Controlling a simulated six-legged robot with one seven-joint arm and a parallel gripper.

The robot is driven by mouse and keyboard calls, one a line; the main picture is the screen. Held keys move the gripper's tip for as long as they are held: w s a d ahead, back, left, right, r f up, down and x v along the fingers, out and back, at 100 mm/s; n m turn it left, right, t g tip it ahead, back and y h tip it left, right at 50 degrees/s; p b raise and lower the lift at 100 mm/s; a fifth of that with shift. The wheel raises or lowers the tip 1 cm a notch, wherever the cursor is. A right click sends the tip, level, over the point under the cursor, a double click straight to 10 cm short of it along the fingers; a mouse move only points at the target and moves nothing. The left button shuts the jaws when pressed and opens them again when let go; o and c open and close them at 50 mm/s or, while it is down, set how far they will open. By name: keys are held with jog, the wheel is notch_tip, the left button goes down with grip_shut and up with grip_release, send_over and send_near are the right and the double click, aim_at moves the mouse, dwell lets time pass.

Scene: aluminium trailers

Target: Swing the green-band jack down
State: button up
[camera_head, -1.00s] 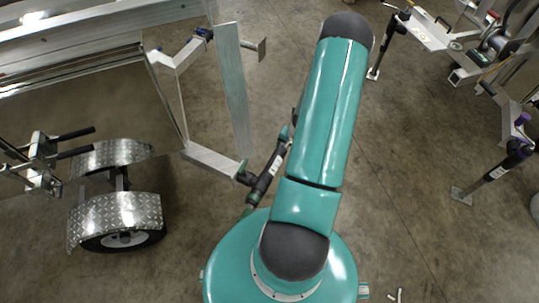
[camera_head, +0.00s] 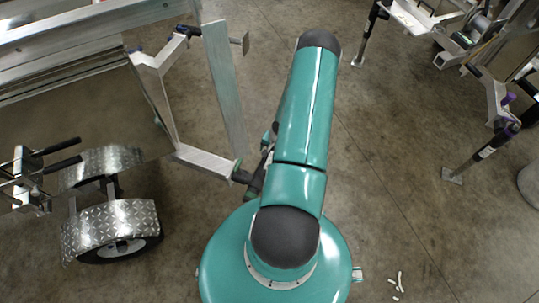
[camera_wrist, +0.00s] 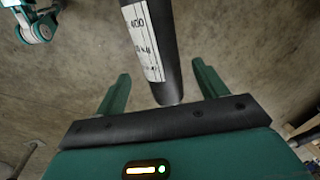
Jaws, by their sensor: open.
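The green-band jack (camera_head: 244,178) is mounted at the end of the left trailer's aluminium arm (camera_head: 205,161) in the head view. A green band shows at its mount, and the rest is mostly hidden behind my arm. In the wrist view a dark tube with a white label (camera_wrist: 143,42), which looks like this jack, runs down between my fingers. My gripper (camera_wrist: 161,68) is open, with one green finger on each side of the tube. Gaps show on both sides, and nothing is gripped.
The left trailer has a fender and wheel (camera_head: 118,232) near my left side, and an upright aluminium post (camera_head: 225,85). Another trailer stands at the right with a purple-band jack (camera_head: 487,149). Small white pieces (camera_head: 397,283) lie on the floor. The concrete between the trailers is clear.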

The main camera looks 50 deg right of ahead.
aim_at(270, 155)
jog(key=shift+w+a+f, duration=0.1)
jog(key=shift+w+f, duration=0.1)
jog(key=shift+f, duration=0.8)
jog(key=shift+w+f, duration=0.2)
jog(key=shift+f, duration=0.8)
jog(key=c, duration=1.4)
jog(key=shift+o, duration=0.2)
